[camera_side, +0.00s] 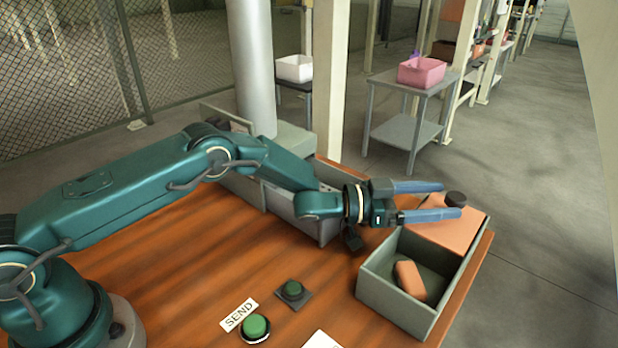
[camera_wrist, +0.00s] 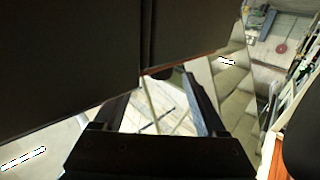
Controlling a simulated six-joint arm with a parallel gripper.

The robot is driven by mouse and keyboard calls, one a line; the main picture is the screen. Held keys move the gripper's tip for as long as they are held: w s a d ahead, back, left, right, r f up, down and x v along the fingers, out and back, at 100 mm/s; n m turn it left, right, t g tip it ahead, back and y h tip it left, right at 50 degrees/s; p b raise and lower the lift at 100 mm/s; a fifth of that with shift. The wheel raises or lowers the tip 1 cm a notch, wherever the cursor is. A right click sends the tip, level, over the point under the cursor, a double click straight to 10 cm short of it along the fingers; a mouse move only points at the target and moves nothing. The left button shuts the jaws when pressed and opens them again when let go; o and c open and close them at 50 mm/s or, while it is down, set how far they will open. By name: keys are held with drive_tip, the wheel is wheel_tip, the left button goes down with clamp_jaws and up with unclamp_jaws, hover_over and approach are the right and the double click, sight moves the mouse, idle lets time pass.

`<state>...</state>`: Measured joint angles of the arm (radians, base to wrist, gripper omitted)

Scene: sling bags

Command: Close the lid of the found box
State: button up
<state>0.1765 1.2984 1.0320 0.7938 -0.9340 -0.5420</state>
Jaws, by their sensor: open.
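The grey-green box (camera_side: 392,297) stands at the right corner of the wooden table. Its near part is open, and a rounded orange item (camera_side: 410,279) lies inside. An orange lid (camera_side: 445,232) with a dark round knob (camera_side: 456,198) is at the box's far side, leaving the near part uncovered. I cannot tell exactly how the lid rests there. My gripper (camera_side: 452,200) is open and empty, its two blue fingers pointing right near the knob. I cannot tell whether they touch it. The gripper (camera_wrist: 160,88) also shows in the wrist view, under a large dark shape I cannot identify.
Grey open bins (camera_side: 310,212) stand along the table's back edge. A pink bin (camera_side: 421,72) sits on a separate grey stand behind. The table's middle is clear.

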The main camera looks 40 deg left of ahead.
drive_tip(key=shift+w+d, duration=0.45)
drive_tip(key=shift+d, duration=0.05)
clamp_jaws()
drive_tip(key=shift+r, duration=0.1)
idle(1.2)
